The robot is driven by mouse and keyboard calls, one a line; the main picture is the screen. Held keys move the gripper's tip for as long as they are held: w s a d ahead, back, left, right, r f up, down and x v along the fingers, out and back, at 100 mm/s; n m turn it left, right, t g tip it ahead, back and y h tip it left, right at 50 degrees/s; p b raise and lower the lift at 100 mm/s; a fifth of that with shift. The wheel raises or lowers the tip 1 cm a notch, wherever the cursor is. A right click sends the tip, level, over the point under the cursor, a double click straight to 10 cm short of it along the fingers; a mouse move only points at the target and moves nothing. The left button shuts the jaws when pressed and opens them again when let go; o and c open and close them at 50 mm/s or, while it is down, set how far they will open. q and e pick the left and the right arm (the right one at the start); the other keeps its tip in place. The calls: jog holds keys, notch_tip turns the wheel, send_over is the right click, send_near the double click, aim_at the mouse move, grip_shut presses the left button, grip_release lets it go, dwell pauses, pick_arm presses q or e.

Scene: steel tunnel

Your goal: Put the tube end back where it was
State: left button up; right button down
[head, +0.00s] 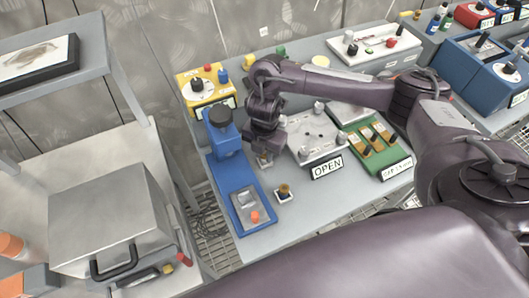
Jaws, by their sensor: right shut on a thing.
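My right gripper (264,158) hangs at the middle of the bench, just right of the blue instrument (224,150). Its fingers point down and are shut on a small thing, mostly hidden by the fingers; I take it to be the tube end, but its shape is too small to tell. A small brass-and-black fitting on a pale square base (284,192) stands on the bench just below and right of the gripper. My left gripper is not in view.
A grey panel with an OPEN sign (327,166) stands right of the gripper, beside a green block with brass parts (384,160). A yellow box (190,84) is behind. A steel case (110,222) sits at left. The bench's front is clear.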

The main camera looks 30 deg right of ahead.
aim_at(265, 153)
jog(key=shift+f, duration=0.2)
jog(key=c, duration=1.3)
grip_release()
jog(key=shift+r, duration=0.1)
notch_tip(265, 153, up, 12)
jog(key=p, duration=0.3)
jog(key=shift+r+p, duration=0.15)
jog(key=shift+p, duration=0.25)
jog(key=shift+s, duration=0.1)
